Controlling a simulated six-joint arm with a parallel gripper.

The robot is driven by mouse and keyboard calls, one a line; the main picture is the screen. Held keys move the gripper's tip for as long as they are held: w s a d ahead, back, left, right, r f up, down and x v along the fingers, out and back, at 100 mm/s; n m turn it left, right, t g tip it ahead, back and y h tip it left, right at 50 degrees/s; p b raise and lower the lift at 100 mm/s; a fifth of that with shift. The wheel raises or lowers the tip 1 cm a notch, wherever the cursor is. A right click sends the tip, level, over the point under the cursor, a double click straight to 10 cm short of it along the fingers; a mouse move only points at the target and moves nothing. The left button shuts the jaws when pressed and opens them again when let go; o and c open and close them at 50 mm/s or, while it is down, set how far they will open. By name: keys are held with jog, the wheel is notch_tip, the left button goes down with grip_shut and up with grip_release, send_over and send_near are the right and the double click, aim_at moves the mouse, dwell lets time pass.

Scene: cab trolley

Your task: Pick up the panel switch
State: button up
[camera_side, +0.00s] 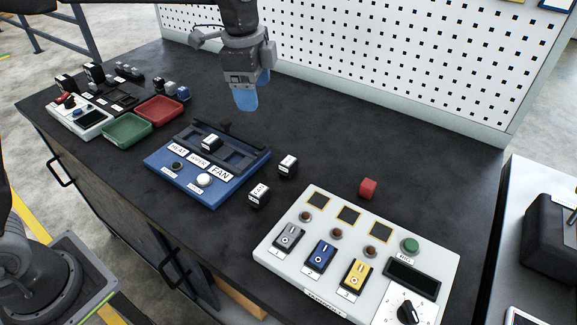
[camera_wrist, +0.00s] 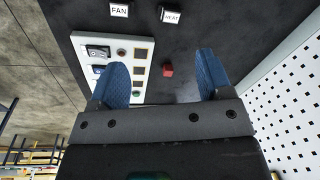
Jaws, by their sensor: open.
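Two small black switches with white labelled tops stand loose on the dark bench. One reads FAN in the wrist view (camera_wrist: 119,10) and appears nearer the front in the side view (camera_side: 259,196). The other reads HEAT (camera_wrist: 172,16) and appears nearer the pegboard (camera_side: 288,165). A third switch (camera_side: 211,143) sits in the blue panel (camera_side: 180,178), whose printed names are HEAT, WIPER and FAN. My gripper (camera_side: 246,97) is open and empty, high above the bench behind the blue panel. Its blue fingers stand apart in the wrist view (camera_wrist: 158,78). No switch is between them.
A red cube (camera_side: 368,188) lies behind the white control panel (camera_side: 440,252) with coloured rockers and a knob. Green (camera_side: 127,130) and red (camera_side: 160,111) trays stand at left, with small parts beyond. The pegboard (camera_side: 370,60) bounds the back. Bench between is clear.

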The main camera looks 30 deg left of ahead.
jog(key=w+d+f+m+g, duration=0.1)
jog(key=w+d+f+m, duration=0.3)
jog(key=w+f, duration=0.2)
send_over(288, 161)
jog(key=f, duration=0.9)
jog(key=shift+d+f, duration=0.1)
jog(key=shift+d, duration=0.15)
jog(key=shift+a+f, duration=0.15)
jog(key=shift+f, duration=2.5)
jog(key=shift+c, duration=0.3)
jog(key=c, duration=1)
jog(key=shift+o, duration=0.2)
jog(key=shift+r, duration=0.2)
